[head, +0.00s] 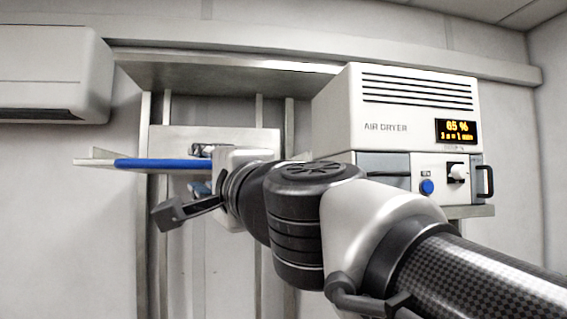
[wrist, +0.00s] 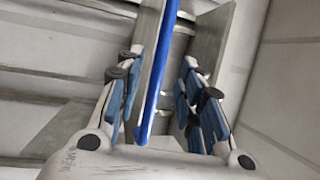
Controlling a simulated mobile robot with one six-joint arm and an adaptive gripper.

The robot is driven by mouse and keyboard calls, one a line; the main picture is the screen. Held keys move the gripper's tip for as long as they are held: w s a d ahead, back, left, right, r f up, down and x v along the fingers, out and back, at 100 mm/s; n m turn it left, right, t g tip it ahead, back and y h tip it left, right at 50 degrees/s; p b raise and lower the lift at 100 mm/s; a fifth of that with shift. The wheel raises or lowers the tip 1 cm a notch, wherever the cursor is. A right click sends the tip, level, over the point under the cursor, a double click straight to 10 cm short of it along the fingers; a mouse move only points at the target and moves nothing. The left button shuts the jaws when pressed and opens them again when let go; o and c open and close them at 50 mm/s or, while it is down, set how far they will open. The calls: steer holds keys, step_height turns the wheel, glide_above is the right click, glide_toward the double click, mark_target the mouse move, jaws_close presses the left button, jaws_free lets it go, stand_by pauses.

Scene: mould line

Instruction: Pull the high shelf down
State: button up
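The high shelf shows in the head view as a thin pale board (head: 95,162) with a blue front edge (head: 165,163), on the left in front of a wall panel. In the wrist view the blue edge (wrist: 157,75) runs lengthwise between the two fingers of my gripper (wrist: 162,57). The fingers stand apart, one on each side, with a gap visible to the blue edge. I see no firm contact. In the head view my gripper (head: 210,160) is at the right part of the blue edge, and my wrist hides much of it.
A white air dryer (head: 385,105) stands close on the right, on a ledge (head: 470,211). A grey fixed board (head: 225,75) runs above the shelf. Metal uprights (head: 145,240) stand behind it. A white wall unit (head: 50,70) hangs at upper left. Space below left is clear.

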mark_target(197, 166)
steer(key=p+x, duration=0.1)
steer(key=x, duration=0.6)
steer(key=shift+s, duration=0.1)
steer(key=shift+c, duration=0.5)
jaws_close()
